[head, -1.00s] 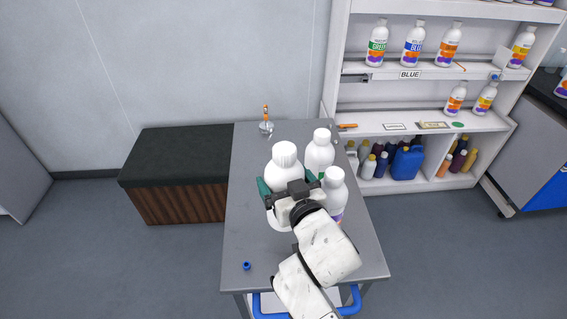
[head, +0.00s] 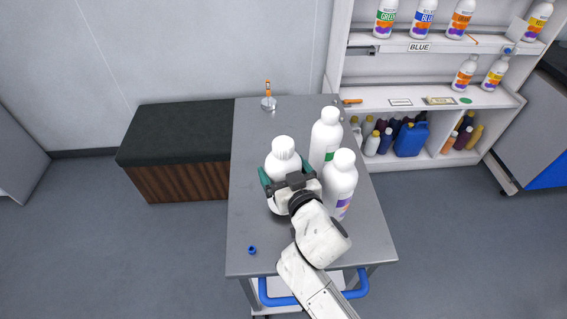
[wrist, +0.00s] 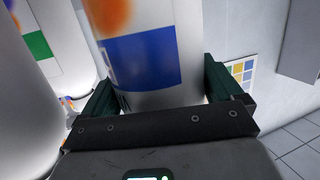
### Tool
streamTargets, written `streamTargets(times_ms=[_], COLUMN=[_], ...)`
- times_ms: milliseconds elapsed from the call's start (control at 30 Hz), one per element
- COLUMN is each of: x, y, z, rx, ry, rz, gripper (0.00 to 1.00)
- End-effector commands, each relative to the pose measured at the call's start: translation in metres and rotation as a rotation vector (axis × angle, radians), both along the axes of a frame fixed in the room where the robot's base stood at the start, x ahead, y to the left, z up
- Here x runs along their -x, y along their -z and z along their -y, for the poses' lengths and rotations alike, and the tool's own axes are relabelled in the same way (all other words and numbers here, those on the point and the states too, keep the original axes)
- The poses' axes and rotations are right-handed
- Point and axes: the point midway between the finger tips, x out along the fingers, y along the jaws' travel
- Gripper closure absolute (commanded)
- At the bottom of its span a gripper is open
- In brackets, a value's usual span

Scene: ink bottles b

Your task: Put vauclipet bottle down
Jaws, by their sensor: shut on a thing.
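My gripper (head: 288,182) is shut on a large white bottle (head: 283,160) with a ribbed white cap, upright over the middle of the grey table (head: 250,222). In the wrist view the held bottle (wrist: 150,60) shows a blue label band with an orange patch above it, between the dark green fingers (wrist: 158,105). My gripper hides much of its lower part in the head view, and I cannot tell whether its base touches the table.
Two white bottles stand close to the right of the held one, one with a green label (head: 325,140) and one nearer (head: 341,185). A blue cap (head: 252,250) lies at the table's front left. The table's left side is clear. A shelf unit (head: 420,97) stands behind right.

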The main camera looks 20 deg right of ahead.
Motion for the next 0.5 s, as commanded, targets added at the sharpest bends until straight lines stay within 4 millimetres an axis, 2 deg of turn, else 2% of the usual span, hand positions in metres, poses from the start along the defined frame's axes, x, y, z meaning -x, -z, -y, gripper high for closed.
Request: streamTargets(times_ms=[100,200,500], x=[-0.001,-0.001,-0.001], y=[0.014,0.02,0.021], z=[0.0,0.0,0.0], rx=[0.001,0.0,0.0], ry=[0.001,0.0,-0.001], rz=[0.005,0.006,0.007], gripper=[0.9,0.9,0.9])
